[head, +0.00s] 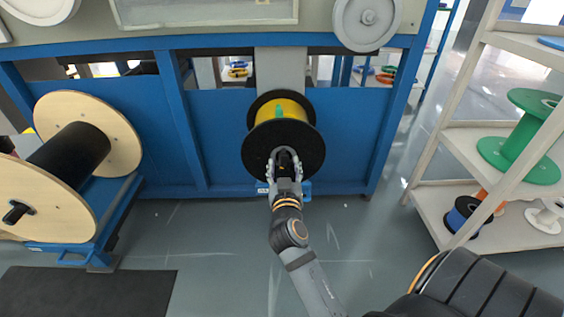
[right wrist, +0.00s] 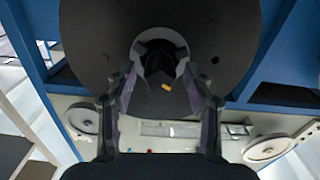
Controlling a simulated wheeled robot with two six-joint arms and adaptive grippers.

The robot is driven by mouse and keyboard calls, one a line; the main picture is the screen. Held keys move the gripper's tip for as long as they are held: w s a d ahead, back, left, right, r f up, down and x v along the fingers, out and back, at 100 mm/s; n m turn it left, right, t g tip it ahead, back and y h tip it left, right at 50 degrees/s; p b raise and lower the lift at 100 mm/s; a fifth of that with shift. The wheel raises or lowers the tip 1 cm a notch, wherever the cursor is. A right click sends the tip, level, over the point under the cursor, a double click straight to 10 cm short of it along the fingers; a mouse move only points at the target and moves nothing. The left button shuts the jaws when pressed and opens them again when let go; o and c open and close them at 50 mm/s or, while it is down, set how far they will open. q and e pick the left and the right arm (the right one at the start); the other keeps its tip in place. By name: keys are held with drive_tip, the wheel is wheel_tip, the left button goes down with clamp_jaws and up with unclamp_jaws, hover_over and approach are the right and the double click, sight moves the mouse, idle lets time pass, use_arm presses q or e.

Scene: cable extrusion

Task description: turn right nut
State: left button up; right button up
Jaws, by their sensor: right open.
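A cable spool (head: 257,150) with black flanges and yellow cable is mounted on the front of the blue machine frame. A dark nut (head: 284,157) sits at the centre of its near flange. My right gripper (head: 284,168) is in front of this flange, with one finger on each side of the nut. In the right wrist view the open fingers of the gripper (right wrist: 160,75) straddle the dark hub; I cannot tell whether they touch it. The black flange (right wrist: 95,45) fills the upper middle there. I cannot make out my left gripper in the head view.
A wooden-flanged spool (head: 110,125) with black cable stands on a blue stand at the left. A shelf (head: 480,155) at the right holds a green spool (head: 530,140) and a blue spool (head: 462,216). A dark mat (head: 90,290) lies front left. The floor between is clear.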

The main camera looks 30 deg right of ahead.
clamp_jaws()
